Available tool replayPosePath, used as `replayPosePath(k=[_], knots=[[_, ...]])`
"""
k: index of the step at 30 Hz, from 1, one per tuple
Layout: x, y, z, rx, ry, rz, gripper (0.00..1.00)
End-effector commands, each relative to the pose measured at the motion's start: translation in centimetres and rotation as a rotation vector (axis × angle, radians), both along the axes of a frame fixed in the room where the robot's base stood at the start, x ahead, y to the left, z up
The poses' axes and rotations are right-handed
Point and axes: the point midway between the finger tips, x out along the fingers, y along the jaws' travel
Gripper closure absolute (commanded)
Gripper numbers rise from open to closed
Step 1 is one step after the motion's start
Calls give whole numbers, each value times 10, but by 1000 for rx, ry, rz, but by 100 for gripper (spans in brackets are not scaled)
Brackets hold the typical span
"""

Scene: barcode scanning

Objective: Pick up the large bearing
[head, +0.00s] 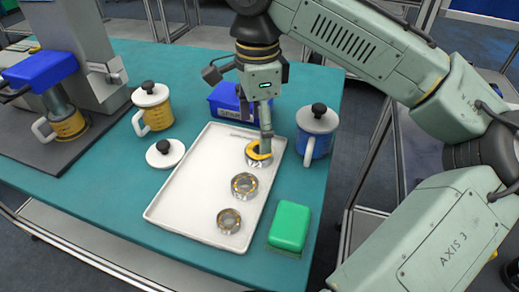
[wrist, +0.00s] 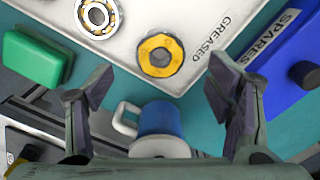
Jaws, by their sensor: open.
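Three round bearings lie in a row on a white tray (head: 182,200). The far one (head: 258,157) has a yellow face and is partly hidden by my gripper; the wrist view shows it as a yellow ring (wrist: 160,41) near the top middle. The middle bearing (head: 244,194) is metal with yellowish balls and also shows in the wrist view (wrist: 84,15). The near bearing (head: 229,229) looks slightly smaller. I cannot tell surely which is the large one. My gripper (head: 266,146) is over the far bearing, open and empty, its fingers (wrist: 158,88) wide apart.
A green block (head: 290,226) and a blue mug with a grey lid (head: 316,135) stand right of the tray. A blue bin (head: 228,100) is behind it. A yellow mug (head: 155,110), a loose lid (head: 165,153) and a grey machine (head: 72,40) are left.

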Motion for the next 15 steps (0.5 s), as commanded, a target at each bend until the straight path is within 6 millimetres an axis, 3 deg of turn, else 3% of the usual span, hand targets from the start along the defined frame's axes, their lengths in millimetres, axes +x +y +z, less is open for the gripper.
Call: replayPosePath(k=[15], knots=[[-1, 0, -54, 0, 0, 1, 26]])
